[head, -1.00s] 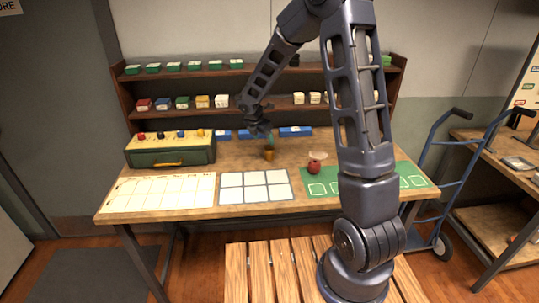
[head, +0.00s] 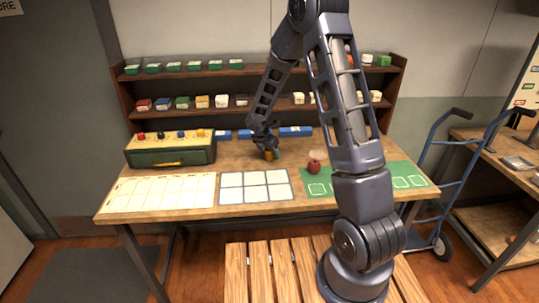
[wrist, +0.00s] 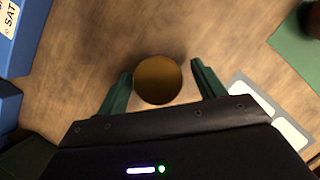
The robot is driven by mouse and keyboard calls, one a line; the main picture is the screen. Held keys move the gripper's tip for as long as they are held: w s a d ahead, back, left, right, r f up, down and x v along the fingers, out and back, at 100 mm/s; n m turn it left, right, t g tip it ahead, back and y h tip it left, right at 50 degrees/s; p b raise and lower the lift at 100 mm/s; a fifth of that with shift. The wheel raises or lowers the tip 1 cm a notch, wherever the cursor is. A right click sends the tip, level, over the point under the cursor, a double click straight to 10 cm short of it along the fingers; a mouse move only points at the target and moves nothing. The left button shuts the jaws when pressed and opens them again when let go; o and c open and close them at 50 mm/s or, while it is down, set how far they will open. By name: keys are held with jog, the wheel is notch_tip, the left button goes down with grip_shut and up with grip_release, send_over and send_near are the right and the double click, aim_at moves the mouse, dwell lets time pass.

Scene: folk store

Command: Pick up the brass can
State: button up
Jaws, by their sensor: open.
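The brass can (head: 269,155) stands on the wooden table, behind the white six-square grid. In the wrist view its round brown-gold top (wrist: 158,80) lies between the two green fingers of my gripper (wrist: 160,85). The fingers are open, one on each side of the can, with a gap showing on both sides. In the head view my gripper (head: 266,147) is right over the can and hides its upper part.
A white grid mat (head: 255,187) lies in front of the can. A red round object (head: 314,167) stands to the right, by a green mat (head: 318,188). A green drawer box (head: 170,151) is at left. Blue boxes (head: 296,131) stand behind, below the shelves.

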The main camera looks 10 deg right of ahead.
jog(key=shift+w+d+f, duration=0.1)
jog(key=shift+w+f, duration=0.1)
jog(key=shift+f, duration=0.4)
jog(key=c, duration=1.1)
